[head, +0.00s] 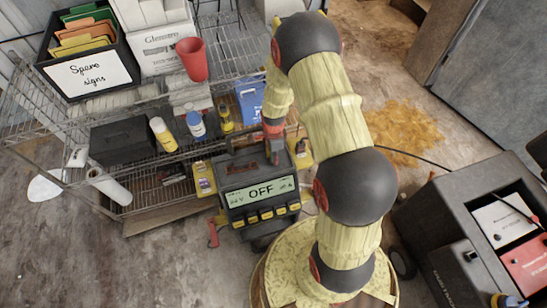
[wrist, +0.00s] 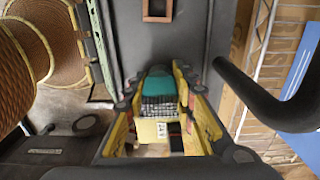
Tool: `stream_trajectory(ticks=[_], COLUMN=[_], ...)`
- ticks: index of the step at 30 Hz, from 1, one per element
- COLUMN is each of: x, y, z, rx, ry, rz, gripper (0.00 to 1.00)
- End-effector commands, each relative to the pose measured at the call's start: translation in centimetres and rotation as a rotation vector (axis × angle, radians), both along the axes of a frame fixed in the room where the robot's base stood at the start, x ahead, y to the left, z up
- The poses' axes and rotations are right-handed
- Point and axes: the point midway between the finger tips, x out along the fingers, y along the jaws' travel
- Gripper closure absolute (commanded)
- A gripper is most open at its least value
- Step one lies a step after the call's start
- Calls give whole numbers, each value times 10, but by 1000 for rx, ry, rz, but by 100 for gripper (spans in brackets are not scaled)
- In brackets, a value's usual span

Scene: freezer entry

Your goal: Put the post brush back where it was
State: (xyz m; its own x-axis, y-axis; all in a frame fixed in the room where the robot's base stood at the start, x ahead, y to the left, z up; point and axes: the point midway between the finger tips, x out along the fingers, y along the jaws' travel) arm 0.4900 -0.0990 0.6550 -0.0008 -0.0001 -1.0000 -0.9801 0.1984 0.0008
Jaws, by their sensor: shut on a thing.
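My gripper (head: 275,152) points down over the black charger box (head: 259,198), whose display reads OFF. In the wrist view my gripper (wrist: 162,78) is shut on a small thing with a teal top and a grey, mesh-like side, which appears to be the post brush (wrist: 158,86). In the head view the brush cannot be made out behind the gripper. The charger's black handle (wrist: 275,105) curves in at the right of the wrist view.
Left of the charger stands a wire rack (head: 75,140) with a yellow bottle (head: 163,134), a blue-and-white bottle (head: 196,124), a red cup (head: 192,60) and a spare signs bin (head: 90,75). A black cart (head: 465,215) stands at right. Bare floor lies at lower left.

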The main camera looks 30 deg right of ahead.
Motion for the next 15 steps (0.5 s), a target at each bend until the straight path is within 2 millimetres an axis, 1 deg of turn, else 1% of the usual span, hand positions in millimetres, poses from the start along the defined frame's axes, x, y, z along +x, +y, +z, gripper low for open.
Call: stream_trajectory(ticks=[4, 8, 9, 15], x=[1, 0, 0, 0], y=[0, 0, 0, 0], z=[2, -1, -1, -1], rx=[0, 0, 0, 0], ry=[-2, -1, -1, -1], rz=[0, 0, 0, 0], gripper=[100, 100, 73, 62])
